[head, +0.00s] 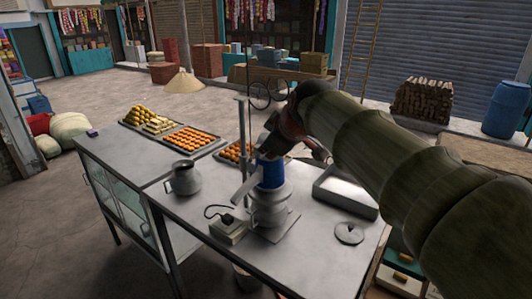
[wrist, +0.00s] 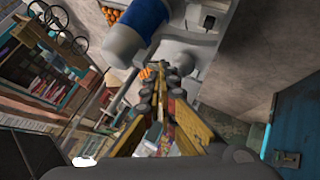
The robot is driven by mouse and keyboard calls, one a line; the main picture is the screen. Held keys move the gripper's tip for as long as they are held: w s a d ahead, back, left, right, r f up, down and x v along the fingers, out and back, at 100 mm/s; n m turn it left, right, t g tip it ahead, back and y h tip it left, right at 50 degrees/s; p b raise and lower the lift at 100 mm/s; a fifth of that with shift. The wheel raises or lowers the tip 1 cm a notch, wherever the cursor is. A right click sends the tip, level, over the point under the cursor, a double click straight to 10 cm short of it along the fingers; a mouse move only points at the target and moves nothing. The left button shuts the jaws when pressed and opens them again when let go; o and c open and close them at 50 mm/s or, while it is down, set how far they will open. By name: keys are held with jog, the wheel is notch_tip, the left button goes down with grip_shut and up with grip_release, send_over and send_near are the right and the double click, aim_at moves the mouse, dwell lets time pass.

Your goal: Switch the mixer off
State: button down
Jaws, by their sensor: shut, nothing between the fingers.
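The mixer stands on the metal table (head: 320,245), with a blue upper housing (head: 270,172) above a rounded grey pot (head: 268,207). Its blue and grey body also shows at the top of the wrist view (wrist: 148,18). A small pale box (head: 228,232) with a dark cable sits at the left of its base and may carry the switch; I cannot make out a switch position. My gripper (wrist: 168,75) is shut and empty in the wrist view, its tips below the mixer body in the picture. In the head view my arm comes from the right, and the fingertips are hard to make out near the blue housing.
A round metal jug (head: 186,178) stands left of the mixer. Trays of orange sweets (head: 190,139) lie behind it. An empty metal tray (head: 346,192) and a round lid (head: 349,234) are to the right. The table's left part is mostly clear.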

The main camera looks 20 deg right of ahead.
jog(key=v, duration=0.3)
jog(key=shift+s+a, duration=0.25)
jog(key=shift+s, duration=0.3)
jog(key=s+a+f+m+g+b, duration=0.2)
jog(key=s+f+m+b, duration=0.2)
jog(key=s+f, duration=0.9)
jog(key=s+a+f+m+g+b, duration=0.1)
jog(key=s+f+m+b, duration=0.3)
jog(key=s+f, duration=0.9)
notch_tip(320, 180, down, 6)
jog(key=shift+a+r+g+b, duration=0.15)
jog(key=shift+a+g+b, duration=0.35)
jog(key=shift+b, duration=0.7)
